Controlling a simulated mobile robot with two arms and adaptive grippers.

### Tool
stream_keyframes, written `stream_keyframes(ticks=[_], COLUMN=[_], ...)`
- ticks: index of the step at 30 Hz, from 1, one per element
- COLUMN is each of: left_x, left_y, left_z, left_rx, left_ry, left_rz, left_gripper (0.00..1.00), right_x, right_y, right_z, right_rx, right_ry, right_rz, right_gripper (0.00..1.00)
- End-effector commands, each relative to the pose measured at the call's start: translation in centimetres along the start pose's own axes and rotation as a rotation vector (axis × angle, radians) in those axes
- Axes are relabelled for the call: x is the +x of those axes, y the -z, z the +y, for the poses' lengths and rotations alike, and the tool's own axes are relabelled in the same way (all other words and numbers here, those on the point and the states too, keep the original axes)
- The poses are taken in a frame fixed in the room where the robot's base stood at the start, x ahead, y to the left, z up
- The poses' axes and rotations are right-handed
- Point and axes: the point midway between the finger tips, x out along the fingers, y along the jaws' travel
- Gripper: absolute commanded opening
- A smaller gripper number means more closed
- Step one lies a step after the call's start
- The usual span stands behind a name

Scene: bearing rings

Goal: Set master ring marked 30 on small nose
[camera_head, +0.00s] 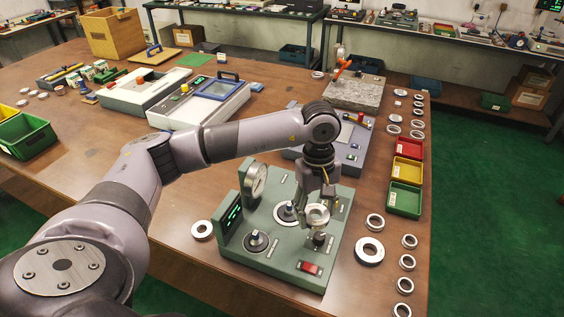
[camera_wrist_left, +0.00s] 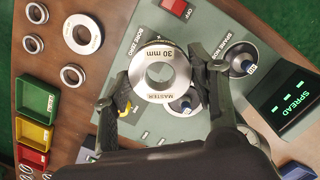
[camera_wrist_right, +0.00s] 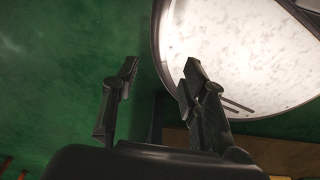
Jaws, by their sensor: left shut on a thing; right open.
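The master ring (camera_wrist_left: 148,91), a silver ring marked "30 mm" and "MASTER", is held between the fingers of my left gripper (camera_wrist_left: 158,68). In the head view the ring (camera_head: 317,215) is above the green gauge station, face up. A small dark nose (camera_head: 320,240) stands just below it there; the ring appears apart from it. The left wrist view does not show this nose clearly, as the ring covers that area. Two other noses, one on a pale disc (camera_head: 284,213) and one on a dark disc (camera_head: 257,243), stand nearby. My right gripper (camera_wrist_right: 158,78) is open and empty.
The gauge station (camera_head: 280,265) carries a dial (camera_head: 256,181), a green display and a red switch (camera_head: 310,268). Loose rings, including a large one (camera_head: 369,239), lie to its right. Red, yellow and green bins (camera_head: 405,212) stand behind them. The right wrist view shows green floor and a pale round surface (camera_wrist_right: 250,60).

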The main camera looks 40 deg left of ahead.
Motion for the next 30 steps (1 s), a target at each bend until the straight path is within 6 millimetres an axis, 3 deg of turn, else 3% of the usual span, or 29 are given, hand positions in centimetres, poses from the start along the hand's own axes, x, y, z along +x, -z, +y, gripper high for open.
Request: stream_keyframes(ticks=[1,3,7,12,25,30], left_x=[-1.3,-1.6,-1.3,-0.7,3.1,3.6], left_y=[1.6,4.1,7.9,10.5,11.6,11.7], left_z=[0.2,0.2,-0.8,-2.1,-2.4,-2.4], left_rx=[-0.169,-0.394,-0.736,-0.976,-1.032,-1.030], left_ry=[-0.014,-0.042,-0.083,-0.116,-0.127,-0.128], left_rz=[-0.007,-0.006,-0.002,-0.001,0.000,0.000], left_gripper=[0.09,0.09,0.09,0.09,0.09,0.09], right_x=[-2.4,-3.6,-5.4,-6.3,-4.4,-4.2], right_y=[0.3,0.5,0.8,1.0,0.7,0.7], right_z=[0.5,0.8,1.5,2.0,1.2,0.5], right_rx=[-0.001,0.001,0.004,0.003,0.000,0.001], right_ry=[-0.006,-0.010,-0.018,-0.024,-0.014,-0.006], right_rz=[0.001,0.002,0.005,0.006,0.004,0.004], right_gripper=[0.40,0.40,0.40,0.40,0.40,0.40])
